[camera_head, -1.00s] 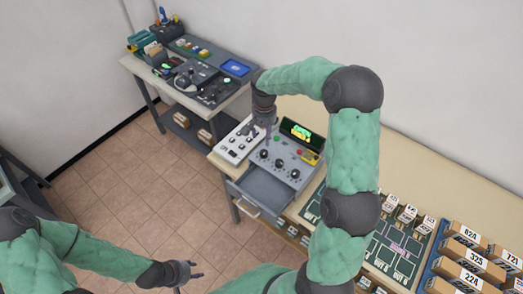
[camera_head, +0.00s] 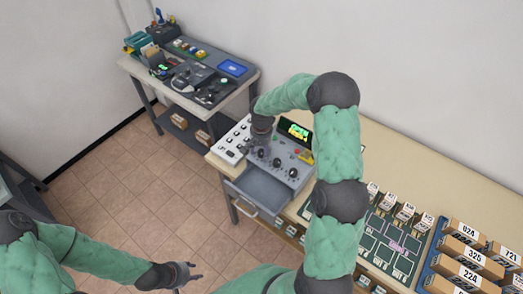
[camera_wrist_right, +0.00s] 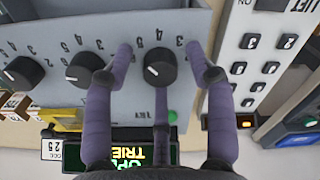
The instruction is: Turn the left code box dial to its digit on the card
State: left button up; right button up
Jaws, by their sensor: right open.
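The grey code box (camera_head: 285,165) stands on the bench with three black dials on its sloped face. Its left dial (camera_wrist_right: 160,68) shows in the right wrist view between the fingers of my right gripper (camera_wrist_right: 160,65). These fingers are open, one on each side of the dial; I cannot tell whether they touch it. Printed digits ring the dial, but its exact setting is unclear. A yellow card (camera_wrist_right: 68,118) is partly visible beside the screen, its writing only partly legible. In the head view, my left gripper (camera_head: 192,273) is open and empty over the floor.
A lit green-text screen (camera_head: 295,130) stands behind the dials. An open drawer (camera_head: 262,190) juts from the box front. A white lift keypad panel (camera_head: 233,140) is close on the left. Numbered parcels (camera_head: 470,255) stand at the right.

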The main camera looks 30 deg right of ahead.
grip_shut()
jog(key=shift+n, duration=0.4)
jog(key=n, duration=0.2)
jog(key=shift+n, duration=2.6)
grip_release()
